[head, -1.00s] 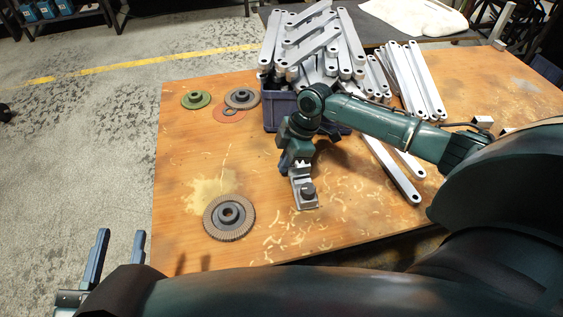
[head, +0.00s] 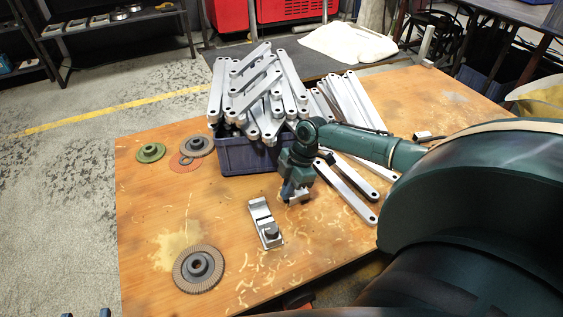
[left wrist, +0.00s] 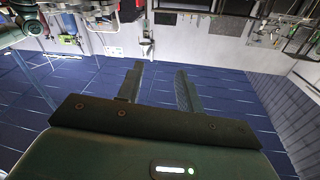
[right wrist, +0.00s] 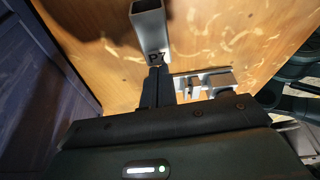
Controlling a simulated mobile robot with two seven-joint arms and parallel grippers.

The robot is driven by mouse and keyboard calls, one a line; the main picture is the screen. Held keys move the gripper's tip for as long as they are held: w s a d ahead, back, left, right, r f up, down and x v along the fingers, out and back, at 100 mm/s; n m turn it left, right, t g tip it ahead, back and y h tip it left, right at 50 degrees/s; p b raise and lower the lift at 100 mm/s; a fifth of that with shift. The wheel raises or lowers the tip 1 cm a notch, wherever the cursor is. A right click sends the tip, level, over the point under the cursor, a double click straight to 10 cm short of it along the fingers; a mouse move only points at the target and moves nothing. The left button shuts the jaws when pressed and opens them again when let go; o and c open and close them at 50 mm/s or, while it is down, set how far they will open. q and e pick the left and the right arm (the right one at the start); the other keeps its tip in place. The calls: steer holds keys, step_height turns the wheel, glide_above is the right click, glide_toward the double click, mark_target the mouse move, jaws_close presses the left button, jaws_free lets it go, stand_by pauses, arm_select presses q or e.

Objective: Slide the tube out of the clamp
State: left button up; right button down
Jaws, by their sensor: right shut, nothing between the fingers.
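The clamp (head: 265,226), a small grey metal fixture with a dark knob at its near end, stands on the wooden table. In the right wrist view it shows right of the fingers (right wrist: 205,82). A square, hollow silver tube (right wrist: 150,30) marked P7 shows large just beyond the right fingertips, apart from the clamp in that picture. My right gripper (head: 293,196) is shut, beyond and right of the clamp; I cannot tell whether its fingertips touch the tube. My left gripper (left wrist: 160,68) is open and empty, away from the table.
A blue crate (head: 245,160) heaped with silver bracket bars stands just beyond the right gripper, with more bars at right. Abrasive discs lie on the left of the table, one large disc (head: 198,268) near the clamp.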

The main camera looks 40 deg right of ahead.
steer(key=shift+d+r, duration=0.1)
steer(key=shift+r, duration=0.25)
arm_select(q)
steer(key=shift+s+a+n+g+y+p, duration=0.15)
steer(key=shift+a+n+g+y+p, duration=0.25)
steer(key=shift+g+p, duration=0.45)
steer(key=shift+s+a+n+g+y+p, duration=0.15)
steer(key=shift+n+g+y+p, duration=0.25)
steer(key=shift+p, duration=0.75)
arm_select(e)
steer(key=v, duration=1.2)
steer(key=shift+r, duration=0.2)
steer(key=shift+s, duration=0.1)
